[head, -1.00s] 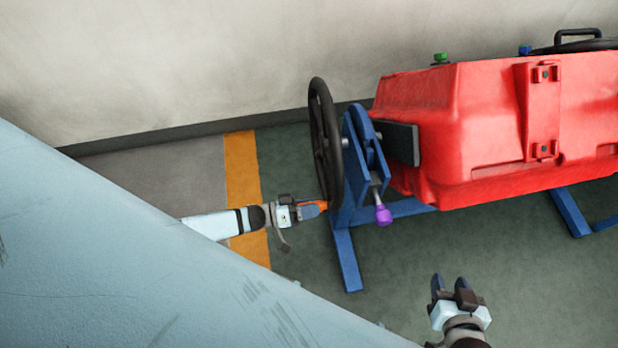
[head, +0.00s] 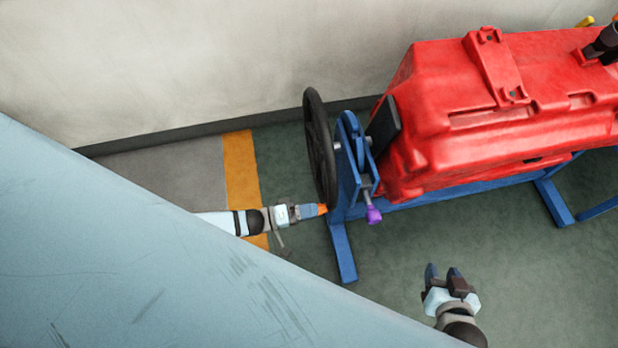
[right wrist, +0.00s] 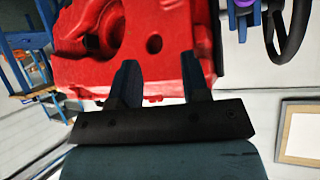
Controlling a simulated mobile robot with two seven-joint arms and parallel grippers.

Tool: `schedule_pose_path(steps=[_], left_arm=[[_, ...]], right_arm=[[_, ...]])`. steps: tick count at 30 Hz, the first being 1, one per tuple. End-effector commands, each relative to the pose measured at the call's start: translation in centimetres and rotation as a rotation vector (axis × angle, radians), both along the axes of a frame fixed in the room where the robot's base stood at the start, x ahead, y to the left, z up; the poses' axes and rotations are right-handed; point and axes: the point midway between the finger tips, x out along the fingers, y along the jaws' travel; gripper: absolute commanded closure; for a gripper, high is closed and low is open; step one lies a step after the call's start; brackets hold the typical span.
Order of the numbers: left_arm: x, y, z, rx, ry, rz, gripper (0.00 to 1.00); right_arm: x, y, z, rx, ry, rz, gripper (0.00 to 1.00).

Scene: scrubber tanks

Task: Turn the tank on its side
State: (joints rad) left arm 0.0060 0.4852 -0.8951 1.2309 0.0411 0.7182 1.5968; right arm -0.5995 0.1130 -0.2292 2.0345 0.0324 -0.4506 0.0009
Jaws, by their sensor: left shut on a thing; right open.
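The red tank (head: 470,120) hangs in a blue stand (head: 345,240) at the right of the head view, tilted about its long axis. A black handwheel (head: 319,150) is at its left end, with a purple-knobbed pin (head: 374,214) beside it on the stand. My right gripper (head: 444,272) is open and empty over the floor in front of the tank. In the right wrist view its fingers (right wrist: 160,85) stand apart before the red tank (right wrist: 150,40).
A pale wall (head: 200,70) runs close behind the stand. A large light-blue surface (head: 150,260) fills the lower left of the head view. An orange stripe (head: 239,170) marks the floor left of the wheel. Green floor (head: 540,290) is clear at the lower right.

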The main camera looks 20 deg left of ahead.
Motion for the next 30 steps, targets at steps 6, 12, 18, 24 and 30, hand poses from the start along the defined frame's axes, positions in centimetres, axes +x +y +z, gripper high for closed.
schedule_pose_path(steps=[6,12,18,24,30], left_arm=[[-0.6,-0.2,1.8,-0.059,0.082,-0.004,1.00],[-0.6,-0.3,2.9,-0.068,0.095,-0.002,1.00],[-0.6,-0.3,3.6,-0.066,0.092,-0.001,1.00],[-0.5,-0.3,3.9,-0.066,0.091,-0.001,1.00],[-0.5,-0.2,3.9,-0.066,0.091,0.000,1.00]], right_arm=[[-0.5,-0.2,1.1,-0.019,-0.006,0.018,0.57],[-1.3,-0.4,0.9,-0.031,0.007,0.025,0.57],[-1.2,-0.3,1.4,-0.031,-0.003,0.026,0.57],[-1.0,-0.3,1.8,-0.030,-0.013,0.025,0.57],[-0.8,-0.3,1.9,-0.031,-0.016,0.025,0.57]])
